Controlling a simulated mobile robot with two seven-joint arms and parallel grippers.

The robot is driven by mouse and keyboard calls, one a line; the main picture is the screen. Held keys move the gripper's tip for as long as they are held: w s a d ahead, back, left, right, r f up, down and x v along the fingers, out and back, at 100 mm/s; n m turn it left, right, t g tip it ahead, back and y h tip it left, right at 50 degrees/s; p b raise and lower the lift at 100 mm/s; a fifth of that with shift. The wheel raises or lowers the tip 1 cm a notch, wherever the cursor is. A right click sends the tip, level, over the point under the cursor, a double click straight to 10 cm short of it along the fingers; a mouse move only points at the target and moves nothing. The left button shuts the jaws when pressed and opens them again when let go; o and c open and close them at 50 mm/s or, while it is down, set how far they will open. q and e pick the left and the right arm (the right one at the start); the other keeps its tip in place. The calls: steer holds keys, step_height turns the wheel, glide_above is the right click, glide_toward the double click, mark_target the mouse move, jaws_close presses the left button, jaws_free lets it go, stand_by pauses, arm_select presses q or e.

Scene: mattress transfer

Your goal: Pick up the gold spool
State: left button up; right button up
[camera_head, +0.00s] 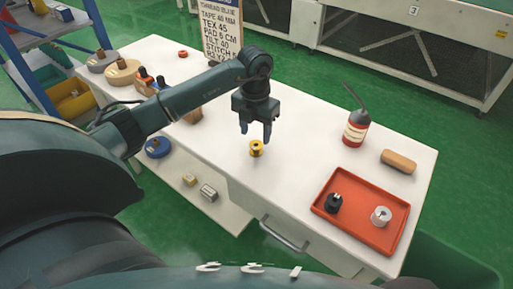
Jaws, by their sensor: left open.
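The gold spool (256,148) stands on the white table near its front edge. My left gripper (255,136) points down just above and behind the spool in the picture. Its two fingers are apart, with nothing seen between them. Whether the fingertips touch the spool cannot be told from this angle. My right gripper is not in view.
An orange tray (345,222) at the right holds a black spool (333,203) and a white spool (381,215). A text sign (221,30) stands at the back. Blue and tan rolls lie left.

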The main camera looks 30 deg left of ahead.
mark_target(256, 143)
arm_select(q)
step_height(256, 143, down, 6)
steer(key=shift+w+d+r, duration=0.1)
steer(key=shift+w+r, duration=0.05)
steer(key=shift+r, duration=0.05)
steer(key=shift+c, duration=0.3)
steer(key=shift+r, duration=0.1)
steer(key=c, duration=0.9)
